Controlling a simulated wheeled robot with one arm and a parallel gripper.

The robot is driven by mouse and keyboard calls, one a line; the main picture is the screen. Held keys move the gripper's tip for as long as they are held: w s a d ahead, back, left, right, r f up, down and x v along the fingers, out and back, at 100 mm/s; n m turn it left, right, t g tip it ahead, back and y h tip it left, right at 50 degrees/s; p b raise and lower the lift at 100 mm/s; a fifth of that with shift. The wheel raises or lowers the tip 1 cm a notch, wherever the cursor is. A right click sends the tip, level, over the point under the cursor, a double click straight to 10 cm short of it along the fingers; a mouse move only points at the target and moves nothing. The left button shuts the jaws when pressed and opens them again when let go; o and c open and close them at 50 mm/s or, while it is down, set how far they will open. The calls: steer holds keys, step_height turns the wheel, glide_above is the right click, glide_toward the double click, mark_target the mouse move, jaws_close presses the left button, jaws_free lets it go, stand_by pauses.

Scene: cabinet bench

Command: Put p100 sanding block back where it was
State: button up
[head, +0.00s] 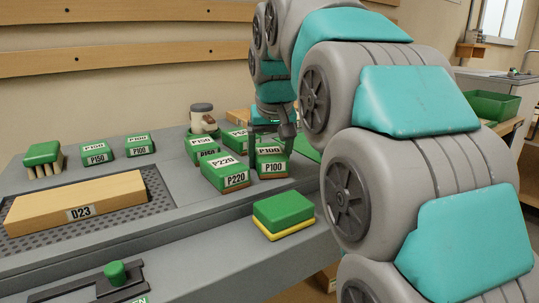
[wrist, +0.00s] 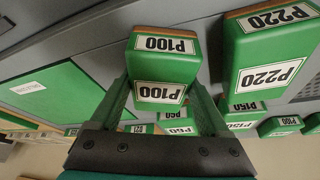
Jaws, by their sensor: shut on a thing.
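The P100 sanding block (wrist: 165,66) is green with white P100 labels and a brown base. My gripper (wrist: 165,105) is shut on it, with a finger along each side in the wrist view. In the head view the held P100 block (head: 271,161) is under my gripper (head: 272,135), at the right of the group of blocks. I cannot tell whether its base touches the bench. Another P100 block (head: 139,145) stands further left at the back of the bench. A larger P220 block (head: 225,172) is close beside the held block.
P150 blocks (head: 176,143) stand behind. A wooden D23 block (head: 78,203) lies on a perforated plate at left, with a green brush (head: 42,155) behind it. A green and yellow sponge (head: 283,213) lies at the front edge. A flat green sheet (wrist: 55,92) is beside the held block.

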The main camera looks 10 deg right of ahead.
steer(key=shift+f, duration=0.3)
steer(key=o, duration=1.3)
steer(key=shift+f, duration=0.1)
steer(key=shift+s+r, duration=0.1)
steer(key=shift+r, duration=0.35)
steer(key=v, duration=0.9)
steer(key=shift+r, duration=0.35)
steer(key=shift+p+v, duration=0.9)
steer(key=shift+v, duration=0.25)
